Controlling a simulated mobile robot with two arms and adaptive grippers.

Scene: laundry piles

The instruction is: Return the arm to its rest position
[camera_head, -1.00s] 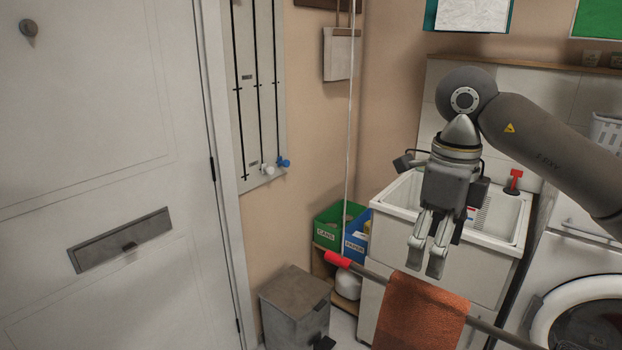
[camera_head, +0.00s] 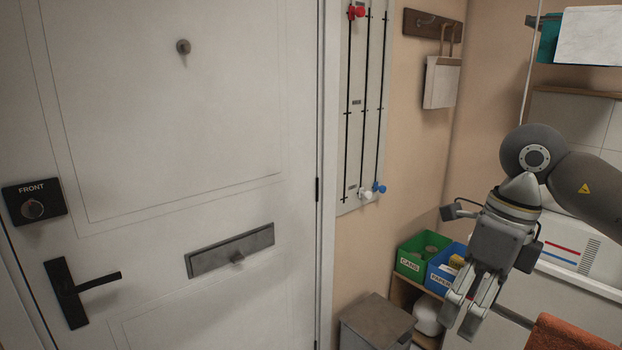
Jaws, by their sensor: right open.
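My right gripper (camera_head: 470,314) hangs from the arm that comes in from the right edge. Its two fingers point down and are apart, with nothing between them. It is in front of the sink cabinet and to the right of the blue bin (camera_head: 444,271), seen from above. An orange-brown towel (camera_head: 570,333) shows at the bottom right, to the right of the fingers. My left gripper is not in view.
A white door (camera_head: 160,120) with a black handle (camera_head: 75,290) and a letter slot (camera_head: 230,250) fills the left. A green bin (camera_head: 421,257) labelled CANS stands on a low shelf. A grey lidded bin (camera_head: 376,322) is below.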

